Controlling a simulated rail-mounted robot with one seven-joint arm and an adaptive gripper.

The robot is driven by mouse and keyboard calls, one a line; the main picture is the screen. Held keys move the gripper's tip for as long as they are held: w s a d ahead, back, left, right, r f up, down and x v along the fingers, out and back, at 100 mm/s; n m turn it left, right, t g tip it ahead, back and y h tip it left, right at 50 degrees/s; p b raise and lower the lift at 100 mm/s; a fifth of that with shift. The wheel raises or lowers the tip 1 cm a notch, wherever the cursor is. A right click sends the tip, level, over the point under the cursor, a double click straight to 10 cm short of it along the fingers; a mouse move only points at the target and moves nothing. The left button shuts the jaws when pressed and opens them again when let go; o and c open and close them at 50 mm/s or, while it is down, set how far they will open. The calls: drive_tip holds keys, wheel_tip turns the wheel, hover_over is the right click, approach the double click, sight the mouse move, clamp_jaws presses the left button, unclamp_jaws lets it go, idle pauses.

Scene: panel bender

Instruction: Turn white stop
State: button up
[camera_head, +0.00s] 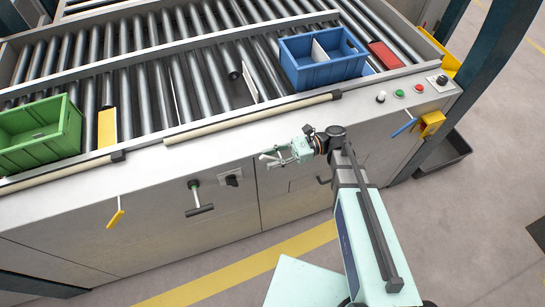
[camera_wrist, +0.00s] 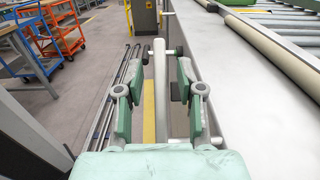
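A pale, white-grey bar (camera_wrist: 160,95), which looks like the white stop's handle, stands between the fingers of my gripper (camera_wrist: 160,88) in the wrist view. A dark round piece shows near its top. The fingers are apart, with a narrow gap on each side of the bar and no clear contact. In the head view my gripper (camera_head: 272,157) is at the front panel of the roller machine, right of the middle. There the handle is too small and too covered to make out.
A yellow-handled lever (camera_head: 117,216), a black T-handle (camera_head: 199,210) and a black switch (camera_head: 231,178) are on the front panel. At the right are a blue-handled lever (camera_head: 404,128) and several buttons. Green (camera_head: 38,135) and blue (camera_head: 322,60) bins stand on the rollers.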

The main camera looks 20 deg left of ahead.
drive_tip(key=shift+r, duration=0.1)
wheel_tip(320, 180, up, 10)
drive_tip(key=shift+f, duration=0.1)
idle(0.4)
idle(0.4)
drive_tip(key=w+d+f+n+t+h, duration=0.2)
drive_tip(key=w+d+f+t+h, duration=0.15)
drive_tip(key=d+f, duration=0.45)
drive_tip(key=w+d+f+n+t+h, duration=0.25)
drive_tip(key=d+f+t, duration=0.35)
drive_tip(key=f, duration=0.5)
drive_tip(key=w+d+f+n+t+h, duration=0.1)
drive_tip(key=d+f+n+h, duration=0.25)
drive_tip(key=d, duration=0.65)
drive_tip(key=w+d+f+n+t+h, duration=0.1)
drive_tip(key=d+f+n+h, duration=0.3)
drive_tip(key=d, duration=0.7)
drive_tip(key=s+a+f+m+g+b, duration=0.1)
drive_tip(key=s+f+g+b, duration=0.5)
drive_tip(key=s+f, duration=2.1)
drive_tip(key=s+m+b, duration=0.1)
drive_tip(key=s+b, duration=0.1)
drive_tip(key=b, duration=0.2)
drive_tip(key=shift+f+g, duration=0.15)
drive_tip(key=shift+g, duration=0.2)
